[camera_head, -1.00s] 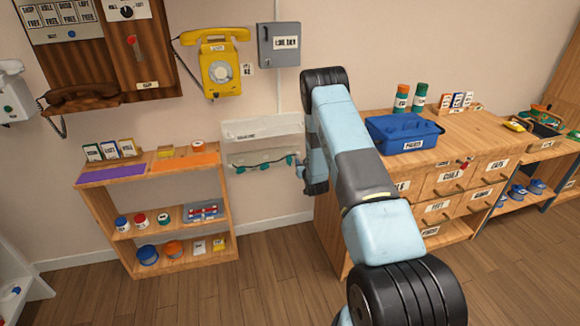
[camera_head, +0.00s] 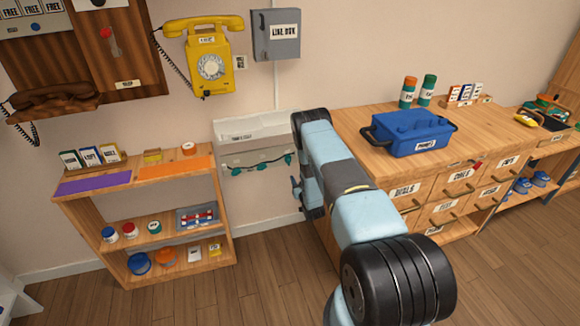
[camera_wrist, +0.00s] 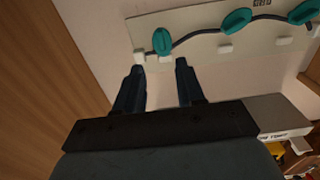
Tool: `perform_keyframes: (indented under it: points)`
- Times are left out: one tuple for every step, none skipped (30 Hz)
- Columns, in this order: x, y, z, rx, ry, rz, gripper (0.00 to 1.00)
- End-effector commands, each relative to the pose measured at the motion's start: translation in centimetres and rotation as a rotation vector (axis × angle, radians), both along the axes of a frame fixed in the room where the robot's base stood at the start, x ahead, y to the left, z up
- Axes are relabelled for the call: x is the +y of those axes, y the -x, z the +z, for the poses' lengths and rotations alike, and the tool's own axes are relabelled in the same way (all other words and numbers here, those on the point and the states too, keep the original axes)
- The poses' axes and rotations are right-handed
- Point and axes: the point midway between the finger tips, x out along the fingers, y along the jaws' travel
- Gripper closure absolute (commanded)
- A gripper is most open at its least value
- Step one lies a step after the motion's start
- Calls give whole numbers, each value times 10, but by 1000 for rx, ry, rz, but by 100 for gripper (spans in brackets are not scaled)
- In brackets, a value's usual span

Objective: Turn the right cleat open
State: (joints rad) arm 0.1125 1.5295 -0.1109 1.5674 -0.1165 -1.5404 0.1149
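Three teal cleats are in a row on a white wall panel (camera_head: 228,158), with a dark cord running along them. The right cleat (camera_head: 288,160) is nearest the drawer cabinet. In the wrist view, which looks turned around, the right cleat (camera_wrist: 161,40) is the leftmost one and stands roughly upright, with its lower end near my fingertips. The other cleats (camera_wrist: 235,20) (camera_wrist: 303,12) lie slanted to its right. My gripper (camera_wrist: 159,68) is open and empty, its two dark fingers apart just below the right cleat. In the head view my arm hides most of the gripper.
The wooden drawer cabinet (camera_head: 440,188) with a blue toolbox (camera_head: 411,134) stands close on the right. A low shelf (camera_head: 150,200) stands left of the panel. A yellow phone (camera_head: 208,62) and a grey line box (camera_head: 276,35) hang above. Floor in front is free.

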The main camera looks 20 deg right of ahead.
Motion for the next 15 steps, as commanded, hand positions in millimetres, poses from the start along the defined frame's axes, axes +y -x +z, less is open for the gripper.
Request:
perform_keyframes:
  points:
    - [1, -9, 0, -1, 0, 2, 62]
    - [1, -15, 0, -2, 0, 2, 62]
    - [1, -22, 0, -1, 0, 2, 62]
    - [1, -27, 0, -2, 0, 2, 62]
    - [2, -32, 0, -1, 0, 2, 62]
    - [2, -39, 0, -1, 0, 2, 62]
    - [2, -45, 0, -2, 0, 3, 62]
    - [2, -50, 0, -1, 0, 3, 62]
    - [2, -57, 1, -2, 0, 3, 62]
    - [2, -63, 0, -1, 0, 3, 62]
    - [2, -68, 0, -2, 0, 3, 62]
    - [3, -74, 0, -1, 0, 3, 62]
    - [3, -79, 0, -1, 0, 3, 62]
    - [3, -83, 0, -1, 0, 4, 62]
    - [3, -89, 0, 0, 0, 4, 62]
